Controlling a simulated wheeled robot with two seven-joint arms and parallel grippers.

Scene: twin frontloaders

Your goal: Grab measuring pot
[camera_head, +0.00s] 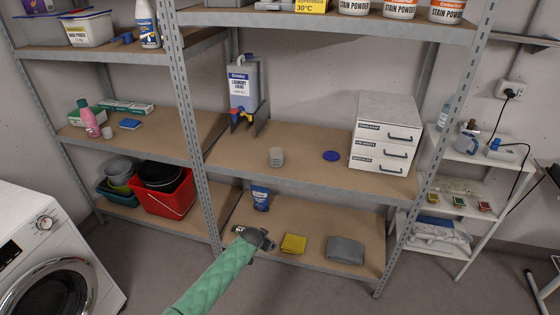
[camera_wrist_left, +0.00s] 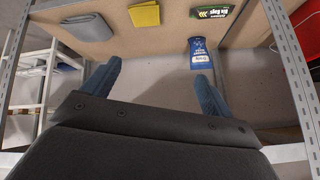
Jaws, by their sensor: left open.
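A small grey cup (camera_head: 276,157), which looks like the measuring pot, stands upright on the middle shelf board, right of a laundry liquid canister (camera_head: 239,88) with a tap. A flat blue disc (camera_head: 331,156) lies to the cup's right. My left gripper (camera_head: 262,238) is below and in front of the cup, at the height of the lower shelf, apart from it. In the left wrist view its two blue fingers (camera_wrist_left: 158,70) are spread with nothing between them. The cup does not show in that view. My right gripper is not in view.
On the lower shelf are a blue pouch (camera_head: 261,198), a yellow cloth (camera_head: 293,243) and a folded grey cloth (camera_head: 345,250). A white drawer box (camera_head: 385,133) stands right of the disc. The metal upright (camera_head: 189,130) is left; the middle board's front is clear.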

